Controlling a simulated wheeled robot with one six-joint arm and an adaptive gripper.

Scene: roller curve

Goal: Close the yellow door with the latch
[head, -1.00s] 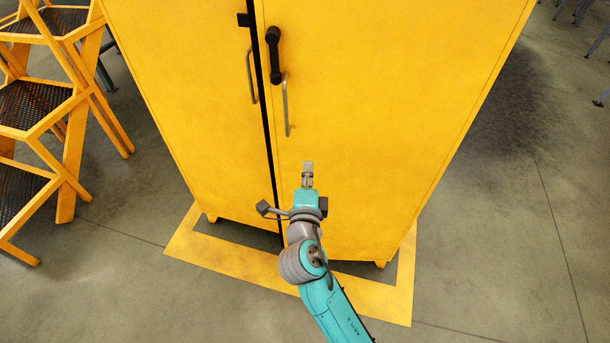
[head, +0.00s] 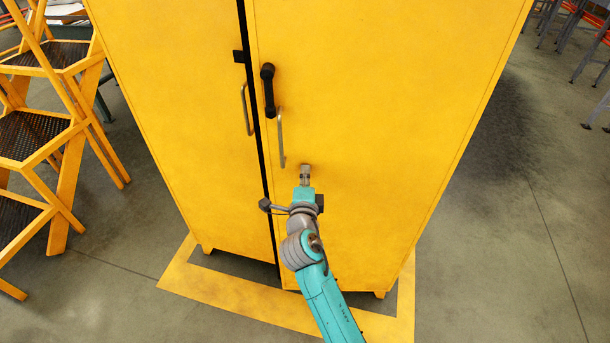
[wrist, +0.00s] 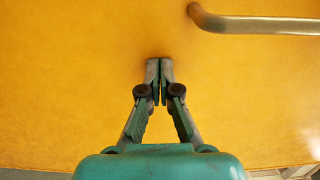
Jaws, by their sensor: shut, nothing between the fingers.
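The yellow door (head: 370,120) is the right-hand door of a tall yellow cabinet. A dark narrow gap (head: 257,130) runs between it and the left door (head: 175,100). A black latch lever (head: 268,90) hangs upright near the door's inner edge. A small black catch (head: 239,57) sits on the left door's edge. A grey bar handle (head: 281,138) is below the lever; a bar also shows in the wrist view (wrist: 260,25). My gripper (head: 305,168) is shut and empty, in front of the yellow door, below and right of the lever. Its fingertips (wrist: 160,65) are together; whether they touch the door is unclear.
The left door has its own bar handle (head: 247,110). An orange step ladder (head: 60,130) stands at the left. Yellow floor tape (head: 225,297) frames the cabinet's foot. Open grey floor (head: 490,240) lies to the right, with table legs at the far right.

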